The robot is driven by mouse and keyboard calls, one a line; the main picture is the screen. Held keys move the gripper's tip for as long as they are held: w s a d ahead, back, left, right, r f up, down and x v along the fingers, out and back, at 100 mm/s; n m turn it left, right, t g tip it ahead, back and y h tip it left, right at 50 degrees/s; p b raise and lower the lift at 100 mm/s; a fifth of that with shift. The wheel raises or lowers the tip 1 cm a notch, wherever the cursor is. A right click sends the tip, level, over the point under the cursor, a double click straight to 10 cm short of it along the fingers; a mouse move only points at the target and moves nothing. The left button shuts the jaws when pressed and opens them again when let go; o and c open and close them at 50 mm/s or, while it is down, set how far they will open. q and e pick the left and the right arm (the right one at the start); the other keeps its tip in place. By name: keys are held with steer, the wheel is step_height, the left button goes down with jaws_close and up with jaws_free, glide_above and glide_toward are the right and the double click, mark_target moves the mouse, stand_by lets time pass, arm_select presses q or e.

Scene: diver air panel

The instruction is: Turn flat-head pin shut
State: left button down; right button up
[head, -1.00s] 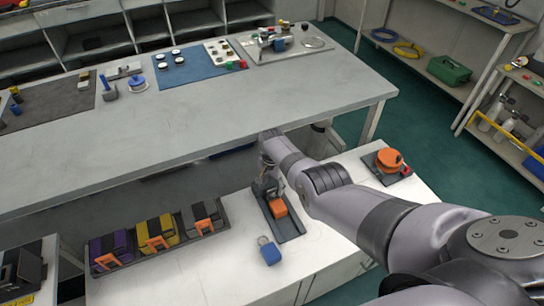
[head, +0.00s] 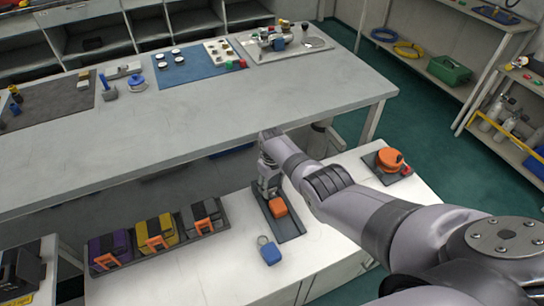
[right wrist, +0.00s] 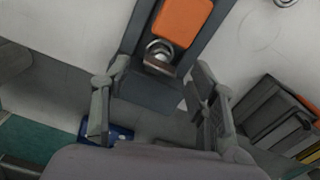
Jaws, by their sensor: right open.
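A dark plate (head: 292,229) lies on the white bench top and carries an orange block (head: 278,207). In the right wrist view the orange block (right wrist: 183,22) sits beside a round metal fitting (right wrist: 160,50) on the plate (right wrist: 146,90). This fitting may be the flat-head pin; its slot is not clear. My right gripper (head: 268,188) is above the far end of the plate. In the right wrist view my right gripper (right wrist: 157,85) is open, with its fingers apart on either side of the plate and nothing between them gripped. My left gripper is out of view.
A blue padlock-like tag (head: 270,252) lies left of the plate. A tray (head: 225,230) with purple, yellow and grey cases stands further left. An orange round device (head: 389,159) is at the right. The large grey table (head: 200,125) stands behind.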

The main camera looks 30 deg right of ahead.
mark_target(272, 189)
steer(key=n, duration=0.6)
steer(key=shift+n+b, duration=0.3)
steer(key=n, duration=0.5)
steer(key=shift+f+b, duration=0.1)
steer(key=shift+b, duration=0.25)
steer(key=n+b, duration=0.1)
steer(key=n, duration=0.4)
steer(key=n+b, duration=0.1)
steer(key=n, duration=0.4)
step_height(272, 189, up, 15)
steer(key=p, duration=0.1)
steer(key=shift+n+p, duration=0.3)
steer(key=shift+p, duration=0.1)
steer(key=shift+s+f, duration=0.1)
